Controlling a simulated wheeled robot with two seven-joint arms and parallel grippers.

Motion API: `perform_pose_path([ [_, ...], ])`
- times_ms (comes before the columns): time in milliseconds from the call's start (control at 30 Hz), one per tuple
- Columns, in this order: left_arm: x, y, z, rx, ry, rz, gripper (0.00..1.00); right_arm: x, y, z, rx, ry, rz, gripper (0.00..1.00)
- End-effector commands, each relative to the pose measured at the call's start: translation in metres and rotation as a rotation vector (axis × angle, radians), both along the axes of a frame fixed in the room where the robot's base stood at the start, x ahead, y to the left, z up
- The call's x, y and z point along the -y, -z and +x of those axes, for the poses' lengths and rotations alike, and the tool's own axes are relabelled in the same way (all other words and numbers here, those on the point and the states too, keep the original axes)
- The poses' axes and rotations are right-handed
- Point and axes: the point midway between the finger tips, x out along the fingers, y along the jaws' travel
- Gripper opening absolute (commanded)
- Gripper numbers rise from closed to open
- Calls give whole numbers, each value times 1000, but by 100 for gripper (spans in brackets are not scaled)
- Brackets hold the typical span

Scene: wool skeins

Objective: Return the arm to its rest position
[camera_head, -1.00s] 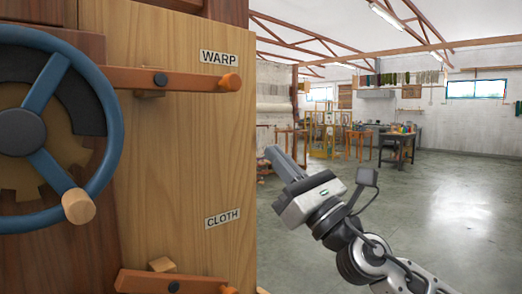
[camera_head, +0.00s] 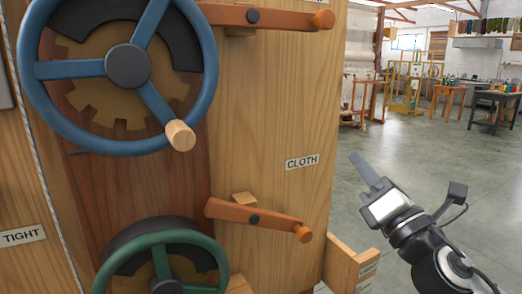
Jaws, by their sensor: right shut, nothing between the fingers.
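My right gripper (camera_head: 366,170) is in the head view, right of the wooden panel (camera_head: 270,120), over the open floor. Its fingers are shut with nothing between them, and it points up and to the left. It stands apart from the panel and its levers. My right arm comes in from the lower right corner. My left gripper is not in view.
The panel carries a blue handwheel (camera_head: 41,71), a green handwheel (camera_head: 130,249), an upper orange lever (camera_head: 285,18) and a lower orange lever (camera_head: 275,220) near the CLOTH label (camera_head: 302,162). A wooden box (camera_head: 342,262) juts out at lower right. Grey floor (camera_head: 430,150) lies clear beyond.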

Motion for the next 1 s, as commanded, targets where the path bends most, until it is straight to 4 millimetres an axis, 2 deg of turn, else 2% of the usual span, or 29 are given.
perform_pose_path([
  [33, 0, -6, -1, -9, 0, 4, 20, -5, 36, -1, -165, -62, 186, 0],
  [100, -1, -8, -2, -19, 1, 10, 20, -9, 89, -9, -385, -128, 470, 0],
  [167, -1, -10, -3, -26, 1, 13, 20, -14, 133, -22, -561, -160, 722, 0],
  [200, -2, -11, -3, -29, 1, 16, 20, -17, 161, -34, -670, -168, 892, 0],
  [267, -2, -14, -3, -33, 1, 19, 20, -22, 201, -56, -820, -162, 1151, 0],
  [300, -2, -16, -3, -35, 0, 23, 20, -26, 226, -74, -909, -144, 1323, 0],
  [433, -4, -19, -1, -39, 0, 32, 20, -38, 288, -133, -1107, -43, 1837, 0],
  [500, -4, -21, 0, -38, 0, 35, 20, -44, 310, -162, -1159, 25, 2061, 0],
  [600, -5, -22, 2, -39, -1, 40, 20, -50, 329, -193, -1188, 108, 2288, 0],
  [700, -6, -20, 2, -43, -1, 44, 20, -53, 338, -209, -1193, 154, 2407, 0],
  [1000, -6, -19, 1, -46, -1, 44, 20, -54, 341, -213, -1194, 165, 2440, 0],
])
